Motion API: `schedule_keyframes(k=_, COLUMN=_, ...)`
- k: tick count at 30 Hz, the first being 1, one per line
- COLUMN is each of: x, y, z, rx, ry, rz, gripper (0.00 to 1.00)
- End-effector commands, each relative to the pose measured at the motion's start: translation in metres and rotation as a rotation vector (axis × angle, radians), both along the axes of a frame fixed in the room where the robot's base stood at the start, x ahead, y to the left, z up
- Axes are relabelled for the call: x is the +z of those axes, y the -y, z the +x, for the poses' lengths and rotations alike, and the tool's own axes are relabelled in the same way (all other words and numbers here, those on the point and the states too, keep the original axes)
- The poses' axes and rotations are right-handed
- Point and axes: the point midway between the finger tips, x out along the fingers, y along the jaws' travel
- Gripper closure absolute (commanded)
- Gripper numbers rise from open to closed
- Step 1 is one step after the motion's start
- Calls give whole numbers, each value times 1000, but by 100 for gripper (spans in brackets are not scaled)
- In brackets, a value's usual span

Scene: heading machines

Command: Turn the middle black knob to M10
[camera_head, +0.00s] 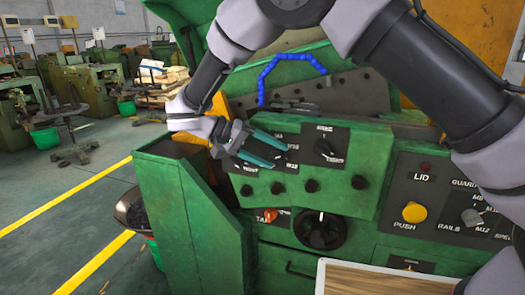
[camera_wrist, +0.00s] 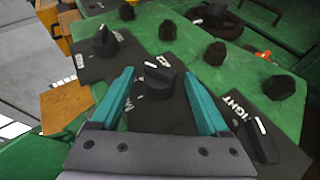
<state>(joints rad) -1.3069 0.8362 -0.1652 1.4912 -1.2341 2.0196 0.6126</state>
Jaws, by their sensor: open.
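The middle black knob (camera_wrist: 160,84) sits on a dark label plate on the green machine panel. In the wrist view it lies between the two teal fingers of my gripper (camera_wrist: 160,74). The fingers are open, with a gap visible on both sides of the knob. In the head view my gripper (camera_head: 278,153) reaches the panel from the left and mostly hides this knob.
Several small black knobs (camera_head: 311,186) line the panel below. A large black dial (camera_head: 320,230) and yellow push button (camera_head: 414,212) sit lower.

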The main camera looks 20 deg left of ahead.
Motion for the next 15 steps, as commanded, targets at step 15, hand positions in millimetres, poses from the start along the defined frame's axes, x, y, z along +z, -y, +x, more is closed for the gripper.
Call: schedule_keyframes(k=15, x=43, y=-72, z=-29, rx=4, ry=3, rz=1, gripper=21)
